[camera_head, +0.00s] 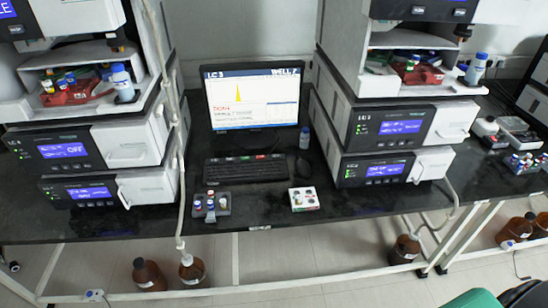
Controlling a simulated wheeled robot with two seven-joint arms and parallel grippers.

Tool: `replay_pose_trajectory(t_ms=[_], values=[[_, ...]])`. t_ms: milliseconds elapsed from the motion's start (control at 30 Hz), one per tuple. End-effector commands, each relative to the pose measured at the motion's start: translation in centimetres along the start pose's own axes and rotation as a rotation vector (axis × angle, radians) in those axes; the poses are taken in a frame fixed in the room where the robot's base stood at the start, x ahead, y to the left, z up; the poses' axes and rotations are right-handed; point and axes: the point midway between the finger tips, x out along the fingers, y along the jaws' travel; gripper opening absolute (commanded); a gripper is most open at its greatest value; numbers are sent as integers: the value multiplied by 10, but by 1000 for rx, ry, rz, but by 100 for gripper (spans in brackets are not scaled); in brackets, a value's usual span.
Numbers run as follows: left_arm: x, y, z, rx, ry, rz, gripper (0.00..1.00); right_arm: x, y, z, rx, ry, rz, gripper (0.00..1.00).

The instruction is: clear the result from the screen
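The monitor (252,97) stands on the dark bench between two instrument stacks. Its screen is lit, with "LC3" at top left and what reads as "WELL 7" at top right. It shows a yellow peak on a white chart, with red text below that is too small to read surely. The black keyboard (248,168) lies in front of the monitor, with a few coloured keys, red and green among them, along its back row. Neither of my grippers can be made out in this view.
Instrument stacks flank the monitor; the left one has a lit display (63,151), the right one another (400,127). A small vial rack (210,205) and a white box (304,199) sit before the keyboard. Brown bottles (148,274) stand below.

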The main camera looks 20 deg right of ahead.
Motion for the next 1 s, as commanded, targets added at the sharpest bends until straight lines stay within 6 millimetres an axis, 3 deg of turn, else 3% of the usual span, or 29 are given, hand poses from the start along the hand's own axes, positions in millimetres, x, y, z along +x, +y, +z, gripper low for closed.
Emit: replay_pose_trajectory(t_ms=[367, 600, 1000], values=[[0, 0, 0, 0, -1, 0, 0, 0, 0, 0, 0, 0, 0, 44], [0, 0, 1, 0, -1, 0, 0, 0, 0, 0, -1, -1, 0, 0], [0, -1, 1, 0, -2, -1, 0, 0, 1, 1, -1, -1, 1, 0]])
